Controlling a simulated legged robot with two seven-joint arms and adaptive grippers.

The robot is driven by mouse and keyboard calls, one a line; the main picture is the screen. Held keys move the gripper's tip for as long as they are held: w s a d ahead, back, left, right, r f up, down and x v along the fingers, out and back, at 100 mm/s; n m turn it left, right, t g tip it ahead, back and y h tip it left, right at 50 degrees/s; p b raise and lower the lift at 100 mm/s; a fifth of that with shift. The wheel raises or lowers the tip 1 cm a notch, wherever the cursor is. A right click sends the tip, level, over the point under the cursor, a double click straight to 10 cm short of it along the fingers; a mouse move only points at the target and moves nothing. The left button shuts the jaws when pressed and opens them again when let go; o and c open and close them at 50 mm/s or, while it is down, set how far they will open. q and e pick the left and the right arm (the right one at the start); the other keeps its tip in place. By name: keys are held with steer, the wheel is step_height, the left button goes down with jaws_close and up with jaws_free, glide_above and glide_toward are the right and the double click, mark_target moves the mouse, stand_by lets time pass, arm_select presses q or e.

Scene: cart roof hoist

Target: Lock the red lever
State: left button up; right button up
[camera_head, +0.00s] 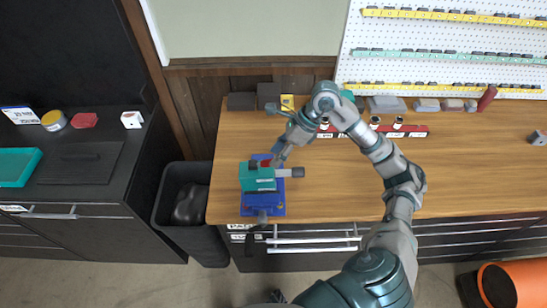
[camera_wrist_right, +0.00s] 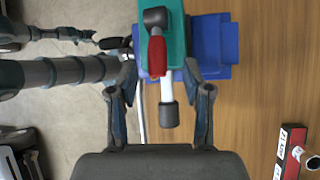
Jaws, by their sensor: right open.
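A teal block-shaped device (camera_head: 256,180) sits on a blue base (camera_head: 278,208) at the left front end of the wooden bench. The red lever (camera_wrist_right: 158,53) is on top of the device, pivoting at a dark round knob (camera_wrist_right: 155,17). In the head view, only a small red part of the lever (camera_head: 265,163) shows. My right gripper (camera_head: 276,160) is above and behind the device. In the right wrist view, its open fingers (camera_wrist_right: 160,72) stand on either side of the lever, with nothing gripped. My left gripper cannot be made out clearly.
A red-and-white rack (camera_head: 412,131) with small jars stands behind my right arm. A black bin (camera_head: 162,205) is left of the bench. The bench's middle and right are mostly clear.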

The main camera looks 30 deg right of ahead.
steer(key=v, duration=0.9)
steer(key=shift+d, duration=0.15)
